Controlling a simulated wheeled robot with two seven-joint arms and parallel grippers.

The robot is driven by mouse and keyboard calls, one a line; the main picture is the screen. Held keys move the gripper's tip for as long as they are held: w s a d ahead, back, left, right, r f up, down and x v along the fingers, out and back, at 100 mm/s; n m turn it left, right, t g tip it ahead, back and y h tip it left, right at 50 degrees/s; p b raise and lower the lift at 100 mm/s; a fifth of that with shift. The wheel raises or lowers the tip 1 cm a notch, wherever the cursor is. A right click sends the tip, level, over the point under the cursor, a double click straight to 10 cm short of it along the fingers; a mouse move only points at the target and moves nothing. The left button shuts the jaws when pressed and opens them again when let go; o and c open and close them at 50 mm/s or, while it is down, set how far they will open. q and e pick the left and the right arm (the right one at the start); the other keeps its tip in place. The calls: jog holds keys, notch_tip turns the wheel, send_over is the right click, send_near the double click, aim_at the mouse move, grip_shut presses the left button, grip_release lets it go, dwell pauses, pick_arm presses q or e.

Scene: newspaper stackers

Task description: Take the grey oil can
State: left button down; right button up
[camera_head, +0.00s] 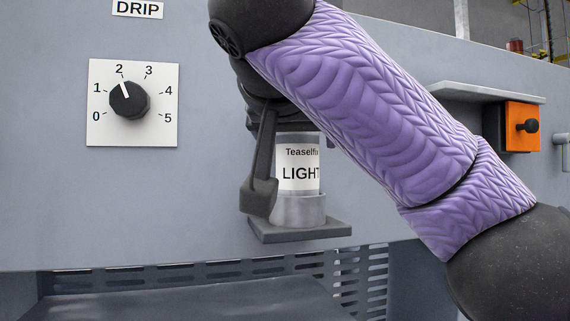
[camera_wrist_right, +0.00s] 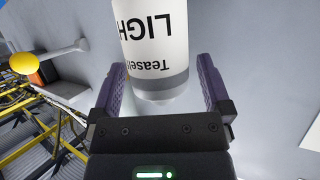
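A can (camera_head: 299,172) with a white label reading "Teaselfu…" and "LIGHT" stands upright on a small dark grey ledge (camera_head: 300,231) on the machine's front. In the right wrist view the can (camera_wrist_right: 155,45) appears upside down between the two spread fingers of the gripper (camera_wrist_right: 165,85), with a gap on each side. My left gripper is not in view.
A dial (camera_head: 129,100) numbered 0 to 5 under a "DRIP" sign (camera_head: 137,9) is on the panel left of the can. An orange box with a black knob (camera_head: 522,126) sits right of my arm. Vents lie below the ledge.

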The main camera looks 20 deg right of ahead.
jog(key=shift+w, duration=0.2)
jog(key=c, duration=1.1)
